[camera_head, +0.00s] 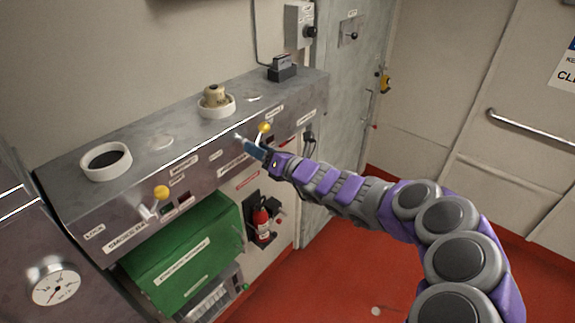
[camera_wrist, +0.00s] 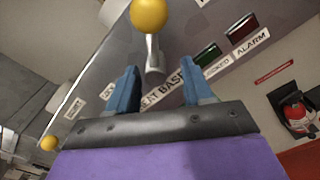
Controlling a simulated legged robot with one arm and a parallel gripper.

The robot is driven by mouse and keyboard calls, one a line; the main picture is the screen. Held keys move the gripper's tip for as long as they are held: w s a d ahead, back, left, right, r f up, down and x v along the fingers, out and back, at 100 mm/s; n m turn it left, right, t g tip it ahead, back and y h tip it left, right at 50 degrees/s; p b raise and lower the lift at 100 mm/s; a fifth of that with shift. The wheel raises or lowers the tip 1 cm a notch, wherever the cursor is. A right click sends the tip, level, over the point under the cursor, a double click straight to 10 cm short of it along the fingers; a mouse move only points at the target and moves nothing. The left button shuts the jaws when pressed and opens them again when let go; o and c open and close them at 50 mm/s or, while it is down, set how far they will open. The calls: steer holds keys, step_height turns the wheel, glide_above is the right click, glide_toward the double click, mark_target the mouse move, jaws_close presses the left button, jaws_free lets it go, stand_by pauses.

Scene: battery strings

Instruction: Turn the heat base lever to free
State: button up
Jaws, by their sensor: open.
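The heat base lever has a yellow ball knob (camera_head: 264,127) and a short metal stem, on the sloped front of the grey console. In the wrist view its knob (camera_wrist: 150,15) is at the top, with the stem below it, just beyond the fingertips and between their lines. A partly hidden label reading "...EAT BASE" (camera_wrist: 165,88) lies behind the fingers. My gripper (camera_head: 246,146) is open and empty, close to the lever; its two blue fingers also show in the wrist view (camera_wrist: 158,78). I cannot tell whether a finger touches the stem.
A second yellow-knobbed lever (camera_head: 161,192), labelled "SMOKE GA...", is further left on the console (camera_head: 130,192). Green (camera_wrist: 208,55) and red (camera_wrist: 242,28) indicators sit right of the heat base lever. A green box (camera_head: 180,245) and a fire extinguisher (camera_head: 261,222) are below.

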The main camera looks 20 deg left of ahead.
steer(key=b+v, duration=0.2)
steer(key=v, duration=1.3)
steer(key=shift+s+d, duration=0.2)
steer(key=shift+d, duration=0.05)
steer(key=shift+r, duration=0.1)
